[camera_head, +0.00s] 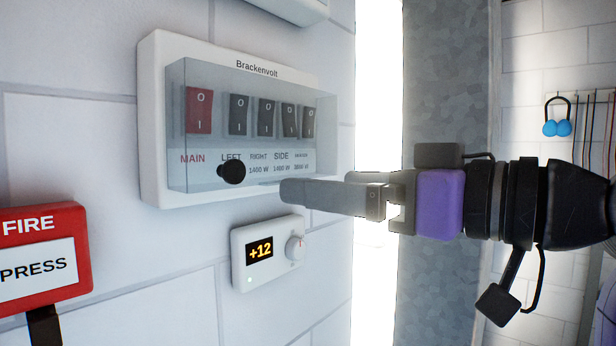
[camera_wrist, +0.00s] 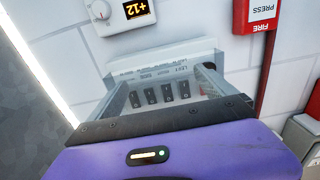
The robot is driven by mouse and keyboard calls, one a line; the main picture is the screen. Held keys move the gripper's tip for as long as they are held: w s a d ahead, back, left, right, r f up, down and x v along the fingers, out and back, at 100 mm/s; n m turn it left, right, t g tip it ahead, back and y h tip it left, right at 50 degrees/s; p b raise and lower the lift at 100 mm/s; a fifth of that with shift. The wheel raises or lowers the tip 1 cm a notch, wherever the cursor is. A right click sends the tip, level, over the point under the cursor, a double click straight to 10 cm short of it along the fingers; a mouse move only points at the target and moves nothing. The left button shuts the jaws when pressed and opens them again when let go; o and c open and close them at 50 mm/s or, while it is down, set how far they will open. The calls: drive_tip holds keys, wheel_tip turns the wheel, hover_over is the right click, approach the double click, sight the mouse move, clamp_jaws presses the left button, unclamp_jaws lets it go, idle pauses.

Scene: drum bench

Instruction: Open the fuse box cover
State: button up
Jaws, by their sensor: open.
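The fuse box (camera_head: 150,120) is a white case on the tiled wall, marked Brackenvolt. Its clear cover (camera_head: 222,85) is shut over one red switch and several dark ones. A round black knob (camera_head: 231,172) sits at the cover's lower left. My gripper (camera_head: 288,191) reaches in from the right, its fingertips near the box's lower right edge, right of the knob. Nothing is seen between the fingers.
A small thermostat (camera_head: 266,251) reading +12 is on the wall just below my gripper's fingers. A red fire sign (camera_head: 40,255) is at the lower left. A bright strip and a grey column (camera_head: 430,90) stand right of the box.

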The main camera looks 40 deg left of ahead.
sight(277, 132)
drive_tip(key=shift+w+a+p, duration=0.2)
drive_tip(key=shift+a+p, duration=0.4)
drive_tip(key=shift+a, duration=2.05)
clamp_jaws()
drive_tip(key=shift+d, duration=0.1)
drive_tip(key=shift+r, duration=0.15)
